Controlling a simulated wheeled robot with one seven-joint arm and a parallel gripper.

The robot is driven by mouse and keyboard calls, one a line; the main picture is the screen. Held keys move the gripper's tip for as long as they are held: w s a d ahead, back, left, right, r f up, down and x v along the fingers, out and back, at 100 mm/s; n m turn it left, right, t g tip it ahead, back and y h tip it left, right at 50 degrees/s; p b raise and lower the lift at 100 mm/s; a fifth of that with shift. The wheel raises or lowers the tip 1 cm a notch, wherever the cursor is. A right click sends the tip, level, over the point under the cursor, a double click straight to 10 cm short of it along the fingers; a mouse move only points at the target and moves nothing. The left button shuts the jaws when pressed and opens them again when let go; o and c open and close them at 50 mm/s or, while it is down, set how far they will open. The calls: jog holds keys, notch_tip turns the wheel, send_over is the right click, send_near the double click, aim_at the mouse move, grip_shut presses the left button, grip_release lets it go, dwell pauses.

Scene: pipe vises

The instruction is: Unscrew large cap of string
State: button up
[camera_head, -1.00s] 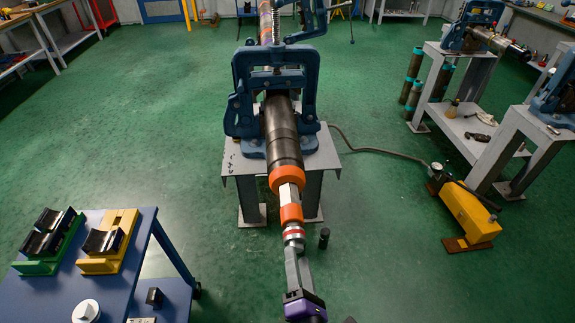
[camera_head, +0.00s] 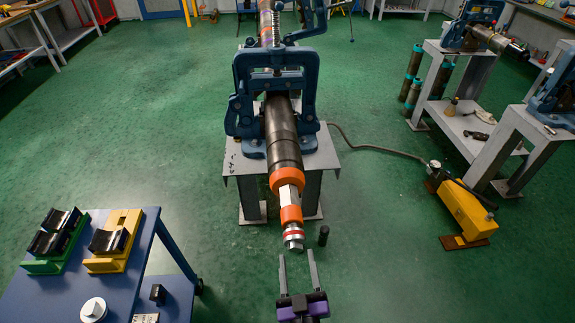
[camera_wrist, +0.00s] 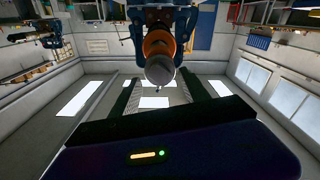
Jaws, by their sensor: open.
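The string (camera_head: 283,135) is a dark pipe lying in a blue vise, its near end pointing toward me. At that end are a wide orange collar (camera_head: 287,179), a silver faceted section, a smaller orange ring (camera_head: 291,214), a red and white band and a metal tip (camera_head: 293,243). I cannot tell which of these is the large cap. My gripper (camera_head: 297,253) is open and empty, just in front of the tip, its fingers apart and pointing at it. In the wrist view, the round grey end (camera_wrist: 160,70) with orange behind it sits between and beyond the fingers.
The blue vise (camera_head: 308,90) stands on a grey stand (camera_head: 240,168). A blue table (camera_head: 60,300) at lower left holds green and yellow cradles and a white round piece.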

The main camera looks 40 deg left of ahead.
aim_at(295, 242)
jog(key=m, duration=0.5)
jog(key=shift+r+m+p, duration=0.1)
jog(key=shift+m+p, duration=0.3)
jog(key=m, duration=0.4)
jog(key=shift+m+h, duration=0.3)
jog(key=shift+a, duration=0.1)
jog(key=shift+w+a+f+b, duration=0.25)
jog(key=shift+w+a+b, duration=0.1)
jog(key=shift+b, duration=0.1)
jog(key=shift+w+a+r+b, duration=0.1)
jog(key=shift+w+a+b, duration=0.2)
jog(key=shift+a+b, duration=0.1)
jog(key=shift+r, duration=0.15)
